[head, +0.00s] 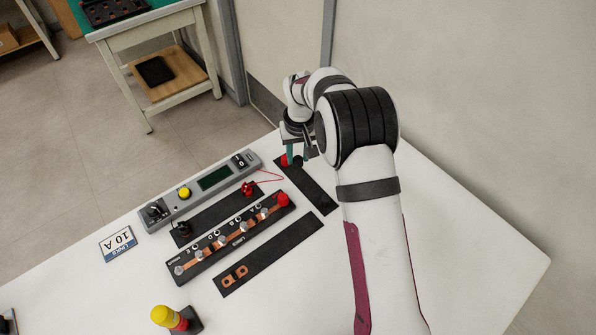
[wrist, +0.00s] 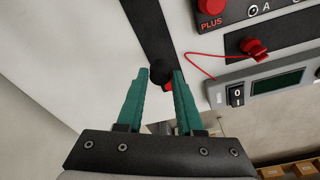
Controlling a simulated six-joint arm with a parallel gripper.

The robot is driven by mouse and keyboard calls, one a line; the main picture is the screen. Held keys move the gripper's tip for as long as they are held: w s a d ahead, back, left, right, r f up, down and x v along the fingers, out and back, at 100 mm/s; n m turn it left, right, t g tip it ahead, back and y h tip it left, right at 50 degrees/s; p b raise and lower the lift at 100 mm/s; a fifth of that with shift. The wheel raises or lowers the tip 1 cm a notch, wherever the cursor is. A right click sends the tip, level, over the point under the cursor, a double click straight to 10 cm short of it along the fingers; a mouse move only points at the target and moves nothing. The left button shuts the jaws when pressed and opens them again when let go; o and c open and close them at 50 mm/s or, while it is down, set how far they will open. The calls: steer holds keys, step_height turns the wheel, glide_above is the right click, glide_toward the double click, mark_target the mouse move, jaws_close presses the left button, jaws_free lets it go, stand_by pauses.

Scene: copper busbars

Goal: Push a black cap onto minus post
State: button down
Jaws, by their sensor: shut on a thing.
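My gripper (head: 298,155) has its green fingers closed on a black cap (wrist: 160,74) at the far end of a black mat (head: 310,188). A red cap (wrist: 169,87) sits right beside the black cap, partly behind a finger; it also shows in the head view (head: 286,160). The busbar board (head: 228,240) carries copper links and several posts. Its plus post, at the far right end, wears a red cap (head: 283,199). The minus post (head: 179,270), at the near left end, is bare metal.
A grey meter box (head: 215,180) stands behind the board, with a red clip (head: 248,188) on a wire and a black clip (head: 183,230). Two copper links (head: 235,275) lie on a front mat. The right tabletop is clear.

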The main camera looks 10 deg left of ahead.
steer(key=s+a+r+n, duration=0.2)
steer(key=s+a+n, duration=0.3)
steer(key=s+a, duration=0.7)
steer(key=r+n+g+y, duration=0.1)
steer(key=r+n, duration=0.1)
steer(key=n, duration=0.5)
glide_above(176, 268)
steer(key=shift+d, duration=0.15)
steer(key=shift+s+f, duration=0.1)
steer(key=shift+f, duration=1.8)
steer(key=shift+f, duration=0.15)
steer(key=shift+f, duration=1.5)
steer(key=shift+f, duration=0.2)
